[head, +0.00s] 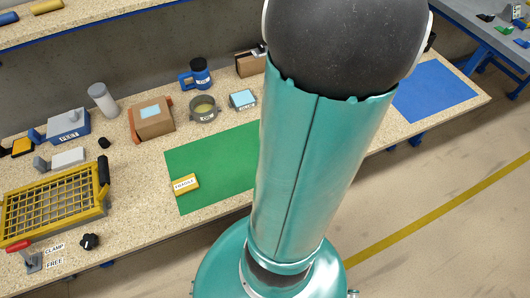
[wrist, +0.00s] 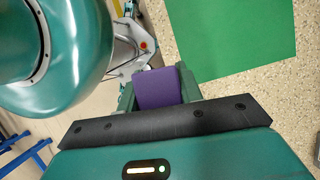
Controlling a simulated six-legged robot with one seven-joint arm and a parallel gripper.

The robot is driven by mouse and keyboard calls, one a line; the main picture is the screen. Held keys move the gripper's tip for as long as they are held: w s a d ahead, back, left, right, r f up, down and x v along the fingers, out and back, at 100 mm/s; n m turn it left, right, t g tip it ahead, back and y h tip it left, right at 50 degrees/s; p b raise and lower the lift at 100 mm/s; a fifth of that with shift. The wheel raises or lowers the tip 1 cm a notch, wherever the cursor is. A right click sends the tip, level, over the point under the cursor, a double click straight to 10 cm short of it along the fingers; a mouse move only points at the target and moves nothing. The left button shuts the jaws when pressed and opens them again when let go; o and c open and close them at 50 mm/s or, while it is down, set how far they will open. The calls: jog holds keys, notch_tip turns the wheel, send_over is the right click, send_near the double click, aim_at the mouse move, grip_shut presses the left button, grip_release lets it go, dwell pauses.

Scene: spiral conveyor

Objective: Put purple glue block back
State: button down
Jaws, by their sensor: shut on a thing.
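The purple glue block (wrist: 159,88) is between the two green fingers of my gripper (wrist: 158,86) in the wrist view. The gripper is shut on it. The block is held beside the table edge, with the green mat (wrist: 235,35) on the bench to its upper right. In the head view my own arm covers the middle of the picture, and neither the gripper nor the purple block can be seen there. The green mat also shows in the head view (head: 215,165), left of my arm, with a yellow FRAGILE block (head: 186,185) on it.
A yellow grid crate (head: 52,205) and a red-handled clamp (head: 28,255) are at the bench's left. A blue mat (head: 434,92) right of my arm is bare.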

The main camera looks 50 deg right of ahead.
jog(key=w+d+f, duration=0.1)
jog(key=w+f, duration=0.1)
jog(key=w, duration=0.1)
jog(key=w+d+f, duration=0.2)
jog(key=w+f, duration=0.1)
jog(key=w, duration=0.1)
jog(key=w+d+f, duration=0.2)
jog(key=w, duration=0.2)
jog(key=shift+d+f, duration=0.25)
jog(key=shift+f, duration=0.15)
jog(key=shift+w+d+f, duration=0.25)
jog(key=shift+w+f, duration=0.2)
jog(key=shift+f, duration=0.3)
jog(key=shift+w+d+f, duration=0.1)
jog(key=shift+w+f, duration=0.05)
jog(key=shift+f, duration=0.7)
jog(key=shift+w+d+f, duration=0.1)
jog(key=shift+w+f, duration=0.05)
jog(key=shift+f, duration=0.65)
jog(key=shift+f, duration=0.35)
jog(key=shift+s+a+f, duration=0.1)
jog(key=shift+f, duration=0.1)
